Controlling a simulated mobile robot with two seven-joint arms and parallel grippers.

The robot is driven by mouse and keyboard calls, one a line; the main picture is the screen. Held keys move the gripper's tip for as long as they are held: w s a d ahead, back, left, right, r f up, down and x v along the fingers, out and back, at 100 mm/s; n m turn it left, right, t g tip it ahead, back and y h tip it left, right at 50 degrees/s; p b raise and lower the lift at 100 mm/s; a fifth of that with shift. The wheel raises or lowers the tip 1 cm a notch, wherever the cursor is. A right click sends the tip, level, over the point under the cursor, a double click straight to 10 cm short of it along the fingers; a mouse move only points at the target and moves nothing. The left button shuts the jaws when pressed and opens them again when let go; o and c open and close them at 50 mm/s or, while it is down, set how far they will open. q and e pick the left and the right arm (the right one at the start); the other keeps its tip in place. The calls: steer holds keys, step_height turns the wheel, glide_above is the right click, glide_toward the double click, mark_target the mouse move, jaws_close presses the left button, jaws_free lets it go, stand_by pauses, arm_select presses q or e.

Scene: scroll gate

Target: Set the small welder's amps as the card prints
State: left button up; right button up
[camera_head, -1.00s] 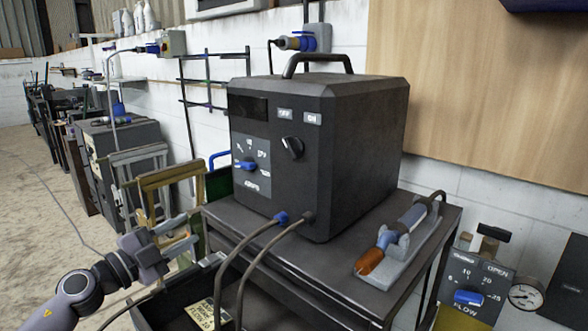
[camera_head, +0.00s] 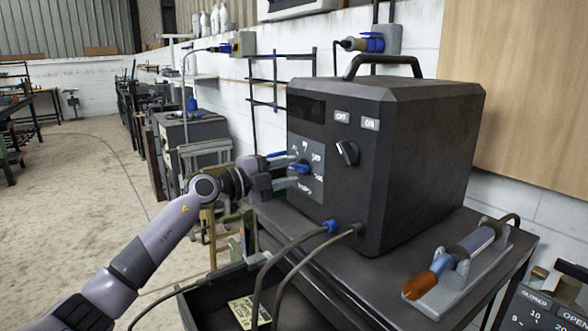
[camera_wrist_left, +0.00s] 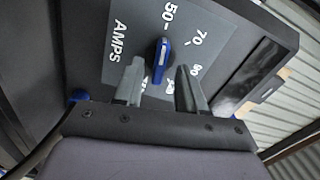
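The small welder (camera_head: 420,160) is a black box with a top handle on a dark cart. Its amps dial plate (camera_head: 304,185) carries a blue knob (camera_head: 300,166), which also shows in the left wrist view (camera_wrist_left: 161,60). There, 50, 70 and 90 are readable around the knob; its exact setting is unclear. My left gripper (camera_head: 285,175) is at the dial. In the left wrist view its fingers (camera_wrist_left: 160,72) are open, one on each side of the knob, with gaps visible. A yellowish printed card (camera_head: 242,312) lies in the tray below; its print is too small to read. My right gripper is not in view.
An OFF/ON switch (camera_head: 347,153) sits right of the dial. Two cables (camera_head: 283,250) hang from the welder's front. A torch (camera_head: 450,262) rests in a grey holder on the cart. A flow panel (camera_head: 540,310) stands lower right. Open floor lies to the left.

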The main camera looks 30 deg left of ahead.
arm_select(q)
steer(key=shift+x, duration=1.05)
jaws_close()
